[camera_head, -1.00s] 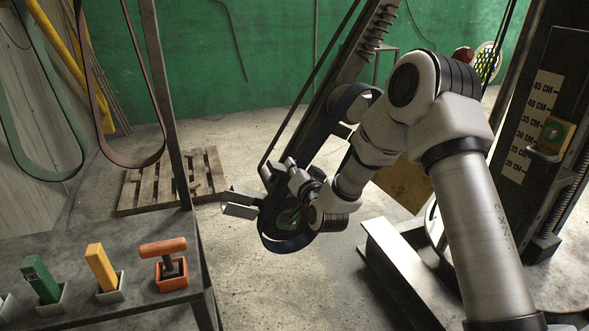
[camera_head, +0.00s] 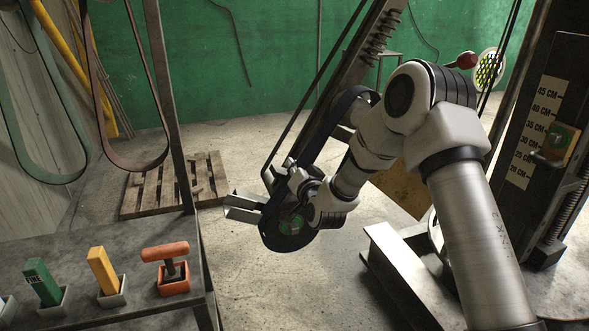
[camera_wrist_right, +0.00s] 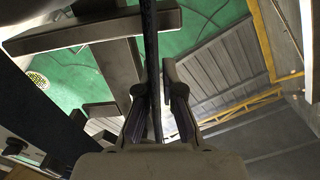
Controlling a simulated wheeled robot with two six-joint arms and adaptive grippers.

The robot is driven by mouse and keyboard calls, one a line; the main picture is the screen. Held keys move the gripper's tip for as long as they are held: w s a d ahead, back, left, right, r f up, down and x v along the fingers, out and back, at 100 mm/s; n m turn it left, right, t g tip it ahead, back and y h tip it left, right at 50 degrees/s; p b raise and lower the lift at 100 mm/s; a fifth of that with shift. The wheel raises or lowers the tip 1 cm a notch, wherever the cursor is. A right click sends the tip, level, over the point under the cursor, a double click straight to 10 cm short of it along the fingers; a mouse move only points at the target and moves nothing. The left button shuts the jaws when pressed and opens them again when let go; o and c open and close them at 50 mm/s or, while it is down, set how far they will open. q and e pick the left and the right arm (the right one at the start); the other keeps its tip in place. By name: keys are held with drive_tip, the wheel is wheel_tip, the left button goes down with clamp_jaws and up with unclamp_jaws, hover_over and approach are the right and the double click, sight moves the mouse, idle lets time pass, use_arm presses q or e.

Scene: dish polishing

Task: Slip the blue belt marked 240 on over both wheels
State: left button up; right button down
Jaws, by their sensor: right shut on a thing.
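The blue belt (camera_head: 347,103) looks dark, and its 240 mark cannot be read. My right gripper (camera_head: 287,182) is beside the lower wheel. In the right wrist view the belt (camera_wrist_right: 151,50) runs edge-on between the fingers of my right gripper (camera_wrist_right: 156,100), which is shut on it. My arm hides much of the belt and the other wheel. My left gripper is out of view.
A green belt (camera_head: 72,177) and a brown belt (camera_head: 141,166) hang at left. The bench holds a green stick (camera_head: 42,282), a yellow stick (camera_head: 103,270) and an orange-handled tool (camera_head: 165,251). A pallet (camera_head: 200,185) lies behind. A cm scale (camera_head: 533,130) stands at right.

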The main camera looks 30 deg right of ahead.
drive_tip(key=shift+w+d, duration=0.15)
drive_tip(key=shift+w, duration=0.5)
drive_tip(key=c, duration=1.2)
unclamp_jaws()
drive_tip(key=shift+c, duration=0.2)
drive_tip(key=v, duration=1.2)
